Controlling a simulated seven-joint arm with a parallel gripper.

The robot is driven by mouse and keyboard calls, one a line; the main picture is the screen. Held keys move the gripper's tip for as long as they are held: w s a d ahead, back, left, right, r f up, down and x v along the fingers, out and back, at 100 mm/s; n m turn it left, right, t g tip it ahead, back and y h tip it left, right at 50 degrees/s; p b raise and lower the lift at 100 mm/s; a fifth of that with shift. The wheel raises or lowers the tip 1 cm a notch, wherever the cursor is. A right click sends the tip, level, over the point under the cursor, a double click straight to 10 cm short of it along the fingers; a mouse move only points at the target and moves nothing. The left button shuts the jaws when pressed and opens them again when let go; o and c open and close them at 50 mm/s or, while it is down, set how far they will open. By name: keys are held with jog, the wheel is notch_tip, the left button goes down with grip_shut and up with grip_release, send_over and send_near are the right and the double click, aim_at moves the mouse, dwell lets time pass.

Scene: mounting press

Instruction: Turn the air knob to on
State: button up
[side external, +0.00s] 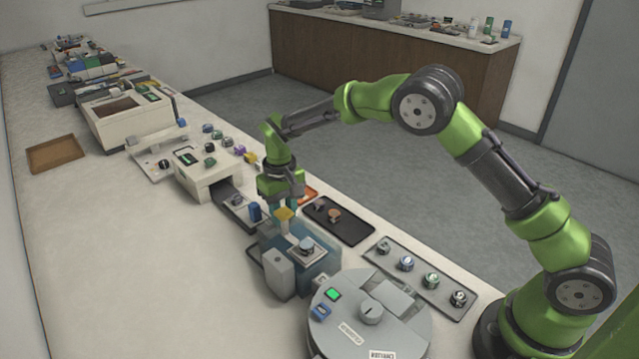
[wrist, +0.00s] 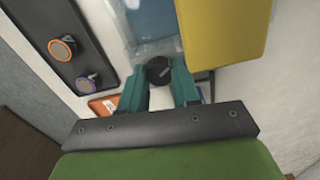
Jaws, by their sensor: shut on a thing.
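The air knob (wrist: 159,70) is a small black round knob with a pale line on its face. In the wrist view it sits between the teal fingertips of my gripper (wrist: 160,78), which is shut on it. In the side view my gripper (side external: 290,206) points down at the far side of the press (side external: 321,264), a bluish clear-walled unit with a grey block. The knob is hidden there by the fingers and a yellow part (side external: 284,213). The yellow part (wrist: 221,34) fills the upper right of the wrist view, close to the fingers. The knob's setting is not readable.
A dark tray (side external: 352,232) with two small round pieces lies beside the press. A grey tray (side external: 448,298) holds several round samples. A round grey machine (side external: 340,335) stands in front, and a beige unit (side external: 205,178) behind.

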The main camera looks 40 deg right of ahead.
jog(key=m, duration=0.5)
jog(key=shift+r+m, duration=0.1)
jog(key=shift+m, duration=2.2)
jog(key=o, duration=0.9)
jog(key=shift+o, duration=0.8)
jog(key=shift+s, duration=0.1)
notch_tip(320, 180, up, 8)
jog(key=shift+r, duration=0.1)
jog(key=shift+w, duration=0.2)
